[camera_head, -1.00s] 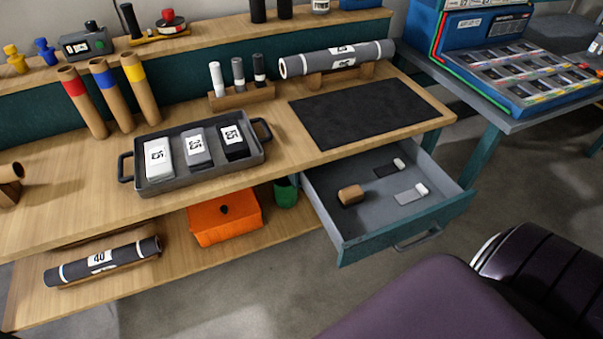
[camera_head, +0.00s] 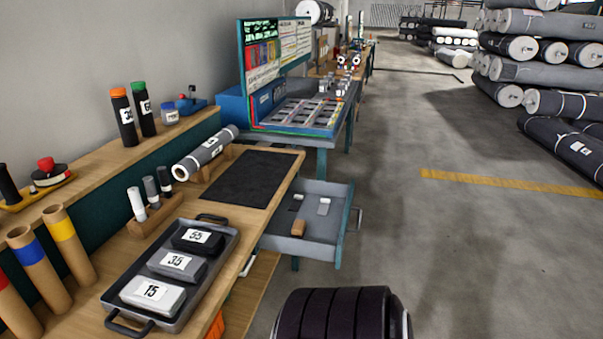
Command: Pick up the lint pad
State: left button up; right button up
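No object is clearly marked as the lint pad. An open grey drawer (camera_head: 326,232) under the bench holds a small brown block (camera_head: 298,228), a small dark flat piece with a white end (camera_head: 298,200) and a light grey flat piece with a white end (camera_head: 323,208). I cannot tell which of these, if any, is the lint pad. A dark tray (camera_head: 213,282) on the bench holds a white block marked 15 (camera_head: 152,296), a grey block marked 35 (camera_head: 176,263) and a black block marked 55 (camera_head: 197,239). Neither of my grippers is in view.
The wooden bench (camera_head: 114,262) also carries a black mat (camera_head: 250,177), a grey roll (camera_head: 205,152) and cardboard tubes (camera_head: 35,266). A blue-framed station (camera_head: 297,110) stands beyond. Open floor (camera_head: 440,250) lies right of the drawer, with large rolls (camera_head: 560,110) farther back.

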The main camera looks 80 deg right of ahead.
aim_at(299, 228)
jog(key=i+j, duration=0.1)
jog(key=j, duration=0.5)
jog(key=z, duration=2.55)
jog(key=i+l+u, duration=0.15)
jog(key=u, duration=0.25)
jog(key=i+l+u, duration=0.2)
jog(key=u, duration=0.2)
jog(key=i+l+u, duration=0.1)
jog(key=l+u, duration=0.3)
jog(key=i+l+u, duration=0.1)
jog(key=u, duration=0.3)
